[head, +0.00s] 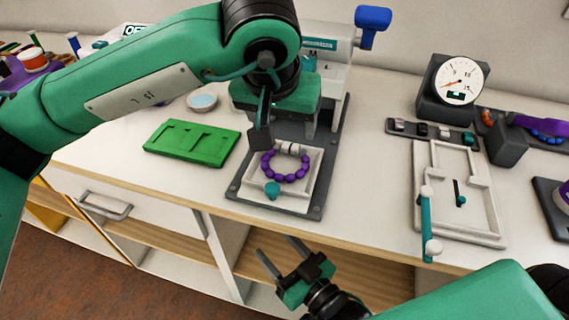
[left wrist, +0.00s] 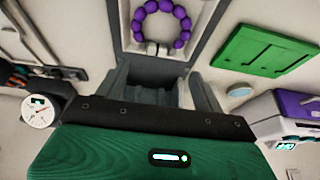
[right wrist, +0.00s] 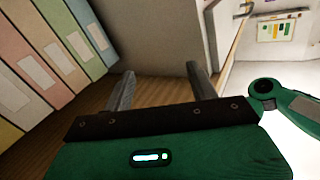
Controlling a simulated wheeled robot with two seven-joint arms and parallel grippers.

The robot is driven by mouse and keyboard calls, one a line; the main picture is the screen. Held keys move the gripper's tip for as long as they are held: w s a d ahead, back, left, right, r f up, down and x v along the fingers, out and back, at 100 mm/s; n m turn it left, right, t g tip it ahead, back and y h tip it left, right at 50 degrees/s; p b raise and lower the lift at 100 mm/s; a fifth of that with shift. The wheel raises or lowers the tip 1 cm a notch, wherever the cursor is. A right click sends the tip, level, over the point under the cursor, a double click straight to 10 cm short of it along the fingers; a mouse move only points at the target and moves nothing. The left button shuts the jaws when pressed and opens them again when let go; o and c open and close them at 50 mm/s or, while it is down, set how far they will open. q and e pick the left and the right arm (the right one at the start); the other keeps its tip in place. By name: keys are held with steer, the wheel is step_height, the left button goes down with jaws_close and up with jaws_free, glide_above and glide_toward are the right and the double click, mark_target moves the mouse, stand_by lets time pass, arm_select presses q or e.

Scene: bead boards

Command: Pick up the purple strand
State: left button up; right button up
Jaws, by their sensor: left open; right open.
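The purple strand (head: 286,177) is a ring of round purple beads with a teal piece at its front. It lies in a white tray (head: 303,196) on a dark grey base. The strand also shows at the top of the left wrist view (left wrist: 161,45). My left gripper (head: 262,139) is open above the back left of the strand, apart from it; one finger is hidden in the head view. My right gripper (head: 282,254) is open and empty in front of the counter, low near the shelf openings. The right wrist view shows its spread fingers and no strand.
A green board (head: 192,143) and a small bowl (head: 202,102) lie to the left. A white frame with a teal lever (head: 427,220) and a round dial (head: 461,80) stand to the right. A blue-handled press (head: 373,18) stands behind the tray. Folders (right wrist: 45,60) fill the shelf.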

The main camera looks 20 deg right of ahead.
mark_target(290, 145)
arm_select(q)
steer(key=b+x, duration=0.1)
steer(key=x, duration=0.6)
steer(key=shift+d, duration=0.2)
steer(key=shift+w+d+f, duration=0.1)
steer(key=shift+f, duration=0.15)
arm_select(e)
steer(key=r+t, duration=0.1)
steer(key=r, duration=0.1)
steer(key=w+d+r+t, duration=0.1)
steer(key=r, duration=0.1)
steer(key=r+t, duration=0.1)
steer(key=shift+w+d+r+t, duration=0.3)
steer(key=shift+r, duration=0.1)
arm_select(q)
steer(key=c, duration=0.8)
